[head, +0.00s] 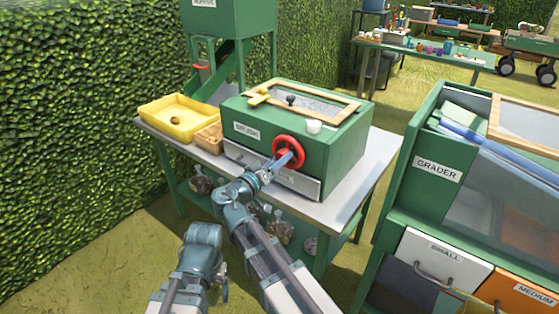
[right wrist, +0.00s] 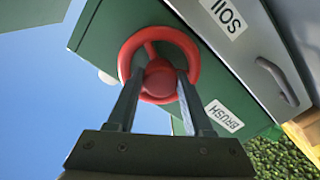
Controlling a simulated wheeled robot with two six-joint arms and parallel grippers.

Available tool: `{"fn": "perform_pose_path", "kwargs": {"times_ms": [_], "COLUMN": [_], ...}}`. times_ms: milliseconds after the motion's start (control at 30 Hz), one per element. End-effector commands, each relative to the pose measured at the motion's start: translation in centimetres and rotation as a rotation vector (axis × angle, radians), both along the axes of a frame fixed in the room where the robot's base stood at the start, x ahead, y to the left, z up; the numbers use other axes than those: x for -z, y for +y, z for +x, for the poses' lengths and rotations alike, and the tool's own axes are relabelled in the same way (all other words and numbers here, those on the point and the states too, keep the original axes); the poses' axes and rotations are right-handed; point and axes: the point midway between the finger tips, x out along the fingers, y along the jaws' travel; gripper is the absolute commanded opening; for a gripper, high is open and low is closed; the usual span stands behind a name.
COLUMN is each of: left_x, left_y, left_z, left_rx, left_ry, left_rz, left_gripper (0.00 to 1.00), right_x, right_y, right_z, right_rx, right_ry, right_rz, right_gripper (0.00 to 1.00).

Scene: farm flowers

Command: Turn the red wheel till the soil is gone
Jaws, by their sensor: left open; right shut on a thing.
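The red wheel (head: 288,150) is on the front of the green box labelled BRUSH (head: 340,145). My right gripper (head: 286,160) reaches up to it from the front. In the right wrist view, the two fingers of my right gripper (right wrist: 159,80) stand on either side of the hub of the red wheel (right wrist: 188,48) and are shut on it. A pale drawer labelled SOIL (right wrist: 240,30) is beside the wheel. Soil inside the box cannot be made out through the framed top window (head: 318,98). My left gripper (head: 224,288) is open, low at the front, away from the table.
A green hopper (head: 228,20) rises behind. The green grader (head: 425,150) stands close on the right, with drawers.

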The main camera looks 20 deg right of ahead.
Motion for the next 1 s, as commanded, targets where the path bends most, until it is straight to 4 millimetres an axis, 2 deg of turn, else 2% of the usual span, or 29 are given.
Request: {"fn": "perform_pose_path", "kwargs": {"times_ms": [467,500,633,1000], "left_x": [0.06,0.06,0.05,0.02], "left_y": [0.00,0.01,0.00,0.00], "left_z": [0.00,0.00,0.00,0.00], "left_rx": [0.000,0.000,0.000,0.000], "left_ry": [0.000,0.000,0.000,0.000], "left_rz": [0.000,0.000,0.000,0.000], "left_gripper": [0.81,0.81,0.81,0.81], "right_x": [0.22,0.21,0.15,0.06], "right_y": [0.00,-0.01,-0.01,-0.02], "right_z": [-0.16,-0.17,-0.14,-0.10], "right_rx": [0.001,0.001,0.001,0.000], "right_ry": [-0.007,-0.007,-0.007,-0.007], "right_rz": [0.014,0.014,0.012,0.009], "right_gripper": [0.00,0.57,0.80,0.81]}}
